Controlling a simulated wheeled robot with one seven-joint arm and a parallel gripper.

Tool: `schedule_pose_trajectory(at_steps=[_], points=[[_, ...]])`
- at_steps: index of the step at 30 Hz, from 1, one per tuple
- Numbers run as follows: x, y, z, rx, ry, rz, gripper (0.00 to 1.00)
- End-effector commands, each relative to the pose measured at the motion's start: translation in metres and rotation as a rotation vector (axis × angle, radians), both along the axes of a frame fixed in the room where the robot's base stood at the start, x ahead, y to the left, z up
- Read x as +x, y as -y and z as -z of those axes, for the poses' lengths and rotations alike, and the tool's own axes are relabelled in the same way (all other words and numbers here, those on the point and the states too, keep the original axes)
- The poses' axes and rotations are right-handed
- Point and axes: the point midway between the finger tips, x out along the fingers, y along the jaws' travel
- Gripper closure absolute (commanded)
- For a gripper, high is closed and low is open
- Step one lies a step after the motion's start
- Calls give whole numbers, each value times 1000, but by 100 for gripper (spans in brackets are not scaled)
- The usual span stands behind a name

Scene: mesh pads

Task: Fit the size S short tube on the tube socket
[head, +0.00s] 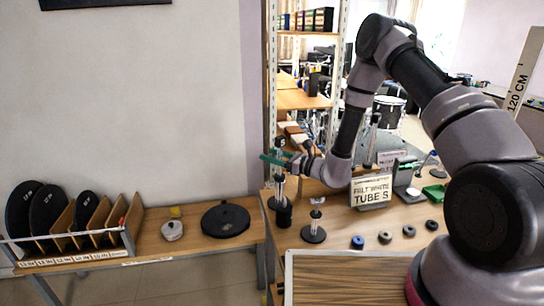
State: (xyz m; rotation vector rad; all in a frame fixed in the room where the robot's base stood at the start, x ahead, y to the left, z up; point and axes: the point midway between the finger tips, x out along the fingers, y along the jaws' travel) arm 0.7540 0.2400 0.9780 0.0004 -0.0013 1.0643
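My gripper (282,160) is at the end of my arm, in front of the left stand near the table's left edge. Teal-green parts show at its tip; I cannot tell whether they are fingers or a held thing, or whether it is open or shut. The left chrome stand (279,189) is upright, with a dark cylinder (284,216) beside it. A second upright stand (314,222) with a round black base is to the right. I cannot tell which stand part is the tube socket. A sign (371,191) reads "TUBE S". The short tube cannot be made out for certain.
Several small rings, one blue (357,242), lie along the table's front. A green tray (434,194) is at the right. A wood-grained panel (345,280) is in front. The left bench holds a black disc (225,220) and a disc rack (130,228).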

Motion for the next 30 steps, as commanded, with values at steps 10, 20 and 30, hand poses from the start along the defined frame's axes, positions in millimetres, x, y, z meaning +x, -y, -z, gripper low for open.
schedule_pose_trajectory(at_steps=[10,20,30], points=[[-4,8,1,-1,-3,2,43],[-34,64,1,0,-4,4,43],[-52,94,0,0,-1,0,43]])
